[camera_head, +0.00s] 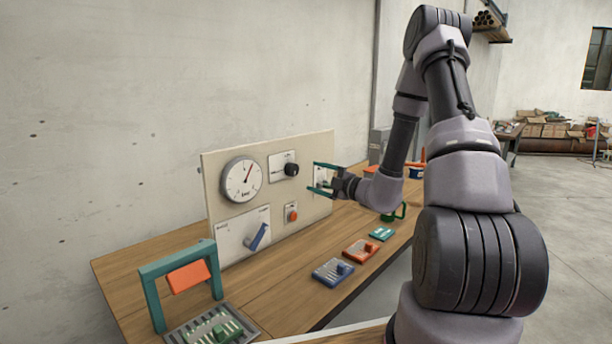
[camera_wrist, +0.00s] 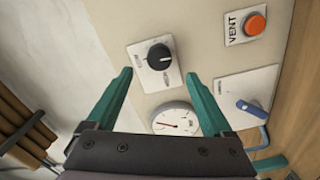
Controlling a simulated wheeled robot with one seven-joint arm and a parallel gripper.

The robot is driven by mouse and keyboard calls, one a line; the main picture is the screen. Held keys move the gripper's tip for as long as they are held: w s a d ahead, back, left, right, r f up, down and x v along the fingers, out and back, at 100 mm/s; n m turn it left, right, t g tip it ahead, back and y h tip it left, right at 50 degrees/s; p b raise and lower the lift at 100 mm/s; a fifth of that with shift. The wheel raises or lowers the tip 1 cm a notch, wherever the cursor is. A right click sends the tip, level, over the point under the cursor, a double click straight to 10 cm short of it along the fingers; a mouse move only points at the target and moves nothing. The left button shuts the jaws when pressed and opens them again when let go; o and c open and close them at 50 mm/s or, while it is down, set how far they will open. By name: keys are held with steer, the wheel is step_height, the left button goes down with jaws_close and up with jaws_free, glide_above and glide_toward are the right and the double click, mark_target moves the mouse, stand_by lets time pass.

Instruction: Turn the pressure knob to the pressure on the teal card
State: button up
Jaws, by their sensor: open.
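A black knob (camera_head: 291,169) sits on a white plate on the upright cream panel (camera_head: 308,150); it also shows in the wrist view (camera_wrist: 159,57), where its plate lettering is too small to read. A round white gauge (camera_head: 242,180) with a red needle is left of it. A teal card (camera_head: 381,233) lies on the bench, its print unreadable. My gripper (camera_head: 318,177) is open and empty, in front of the panel's right part. In the wrist view, the knob appears beyond and between the teal fingertips of my gripper (camera_wrist: 158,74), apart from both.
The panel also has a blue lever (camera_head: 258,237) and an orange VENT button (camera_wrist: 255,24). Orange (camera_head: 361,251) and blue (camera_head: 333,271) blocks lie on the bench. A teal frame (camera_head: 152,290) with an orange piece stands front left.

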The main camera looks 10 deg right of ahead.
steer(key=v, duration=0.2)
steer(key=shift+s+d, duration=0.2)
steer(key=shift+s, duration=0.1)
steer(key=shift+r, duration=0.1)
steer(key=s+a+r+n+g+y, duration=0.1)
steer(key=s+a+r+n+g, duration=0.65)
steer(key=n, duration=0.65)
steer(key=s+a+r+n+g+y, duration=0.1)
steer(key=s+a+r+n+g, duration=0.4)
steer(key=s+n, duration=0.7)
steer(key=s+d+r+n+t+h, duration=0.2)
steer(key=s+d+r+n+h, duration=0.2)
steer(key=n, duration=0.6)
steer(key=s+d+r+n+t+h, duration=0.2)
steer(key=s+d+r+n+h, duration=0.2)
steer(key=n, duration=0.7)
steer(key=s+d+h, duration=0.1)
steer(key=d+h, duration=0.1)
steer(key=d, duration=0.1)
steer(key=shift+s+r+n+t, duration=0.3)
steer(key=shift+s+r+t, duration=0.05)
steer(key=shift+s+r, duration=0.05)
